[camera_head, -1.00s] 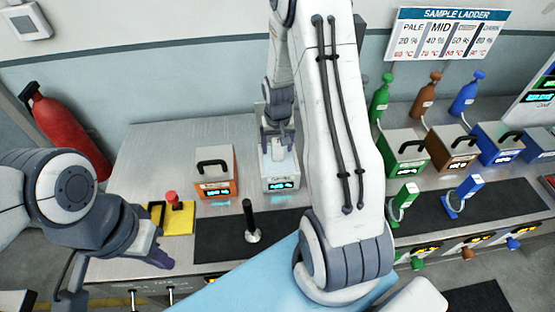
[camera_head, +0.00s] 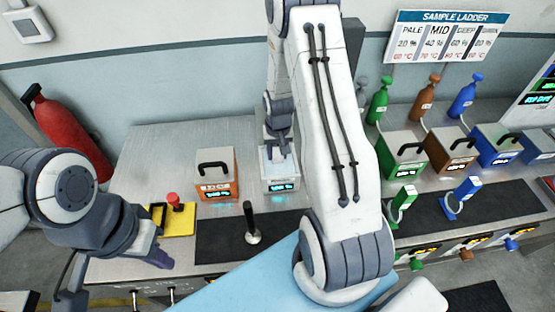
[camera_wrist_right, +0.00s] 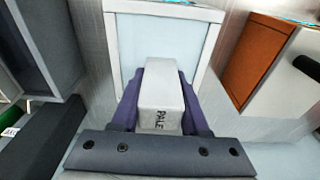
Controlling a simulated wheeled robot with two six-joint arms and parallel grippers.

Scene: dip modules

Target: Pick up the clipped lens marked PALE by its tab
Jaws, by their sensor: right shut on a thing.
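My right gripper (camera_wrist_right: 162,105) is shut on a white block-shaped tab (camera_wrist_right: 161,85) with PALE on its near face, one purple finger on each side. Beyond the tab, the right wrist view shows a pale blue panel in a white frame (camera_wrist_right: 163,12). I cannot tell whether the tab joins it; the lens is not clearly visible. In the head view, my right gripper (camera_head: 280,143) is over the back of a white box (camera_head: 281,184) with a lit display. My left gripper (camera_head: 158,256) is low at the left, away from the boxes; its jaw opening is unclear.
An orange box (camera_head: 216,180) with a black handle stands left of the white box. A yellow block (camera_head: 181,221) with a red button is further left. A black lever (camera_head: 250,222) stands in front. Green (camera_head: 404,160), brown and blue boxes are right of my right arm.

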